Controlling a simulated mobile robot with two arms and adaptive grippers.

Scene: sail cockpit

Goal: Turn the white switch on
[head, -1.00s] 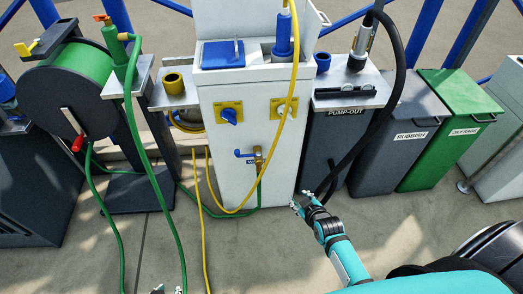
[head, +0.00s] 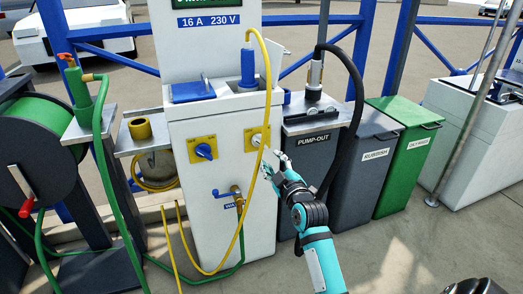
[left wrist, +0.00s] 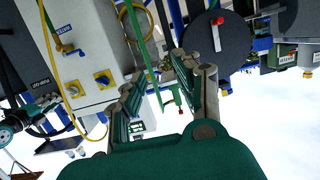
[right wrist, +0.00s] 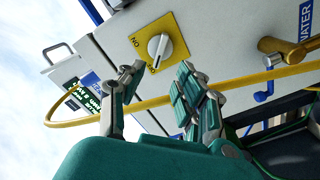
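The white switch (head: 257,139) is a rotary knob on a yellow plate on the right of the white pedestal's front (head: 185,225). It shows close up in the right wrist view (right wrist: 158,47), where its handle stands roughly upright in the picture. My right gripper (head: 272,160) is in front of the pedestal, just below and right of the switch. In the right wrist view the right gripper (right wrist: 160,82) is open and empty, apart from the switch. My left gripper (left wrist: 158,85) is open and empty in its wrist view, away from the pedestal, and out of the head view.
A yellow cable (head: 267,90) hangs in front of the pedestal and crosses close by the right fingers. A blue switch (head: 204,151) sits left of the white one, with a water tap (head: 237,197) below. The pump-out unit (head: 309,170) with its black hose stands right.

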